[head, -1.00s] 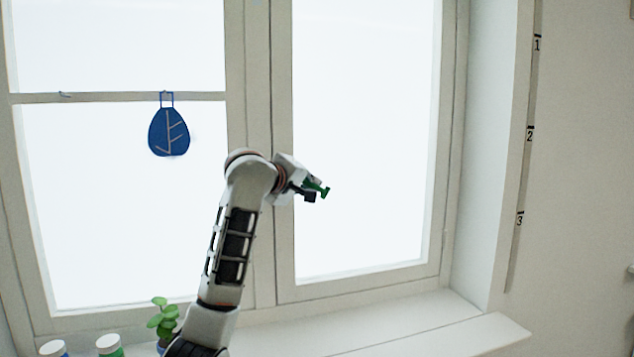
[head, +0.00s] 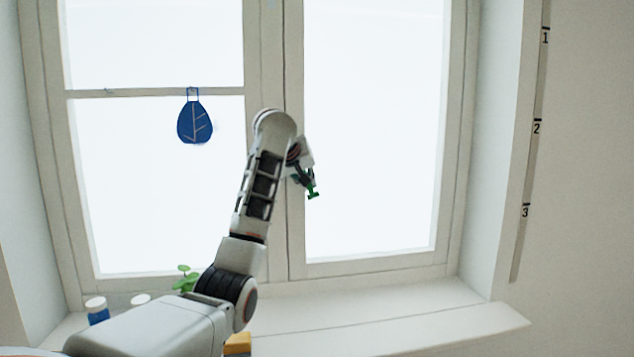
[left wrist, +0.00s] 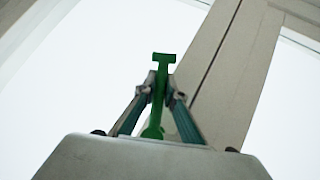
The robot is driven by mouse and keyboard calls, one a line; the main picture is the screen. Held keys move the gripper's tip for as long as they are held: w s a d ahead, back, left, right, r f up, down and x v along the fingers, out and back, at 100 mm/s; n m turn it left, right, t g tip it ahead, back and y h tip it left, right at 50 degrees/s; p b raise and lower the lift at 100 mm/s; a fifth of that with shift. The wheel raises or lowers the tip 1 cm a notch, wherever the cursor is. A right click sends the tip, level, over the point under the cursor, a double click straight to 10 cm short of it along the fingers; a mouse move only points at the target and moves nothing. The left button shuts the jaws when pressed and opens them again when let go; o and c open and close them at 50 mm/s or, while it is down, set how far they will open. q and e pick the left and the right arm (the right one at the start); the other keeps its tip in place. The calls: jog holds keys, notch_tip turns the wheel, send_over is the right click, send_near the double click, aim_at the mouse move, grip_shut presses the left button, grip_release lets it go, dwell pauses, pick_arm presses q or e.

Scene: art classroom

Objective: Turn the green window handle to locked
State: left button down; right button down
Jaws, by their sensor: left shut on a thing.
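The green window handle (head: 313,193) is in front of the window's middle frame in the head view, its T-shaped end pointing mostly down and slightly right. My left gripper (head: 308,180) is at the handle, below my bent wrist. In the left wrist view the handle (left wrist: 161,70) stands upright in the picture between the two fingers of my left gripper (left wrist: 160,95), which is shut on it. The T-shaped end sticks out past the fingertips. The handle's pivot is hidden in the head view. My right gripper is not in view.
A green plant (head: 186,278) and a blue bottle with a white lid (head: 97,311) stand on the sill's left, near my arm. The right part of the sill (head: 440,318) is clear.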

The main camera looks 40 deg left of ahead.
pick_arm(q)
jog(key=shift+s+a+f+g, duration=0.1)
jog(key=shift+s+g, duration=0.05)
jog(key=shift+g, duration=0.15)
jog(key=shift+s+a+m+y, duration=0.1)
jog(key=shift+s+m+y, duration=0.1)
jog(key=shift+m+y, duration=0.1)
jog(key=shift+s+a+f+m+g+y+b, duration=0.2)
jog(key=shift+s+a+m+g+y+b, duration=0.45)
jog(key=shift+g+b, duration=0.55)
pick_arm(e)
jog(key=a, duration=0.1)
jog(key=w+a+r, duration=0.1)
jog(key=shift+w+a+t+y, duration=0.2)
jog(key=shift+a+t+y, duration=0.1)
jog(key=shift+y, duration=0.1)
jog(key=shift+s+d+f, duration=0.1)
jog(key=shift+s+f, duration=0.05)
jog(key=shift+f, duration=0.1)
pick_arm(q)
jog(key=c, duration=2.1)
grip_release()
jog(key=shift+a, duration=0.1)
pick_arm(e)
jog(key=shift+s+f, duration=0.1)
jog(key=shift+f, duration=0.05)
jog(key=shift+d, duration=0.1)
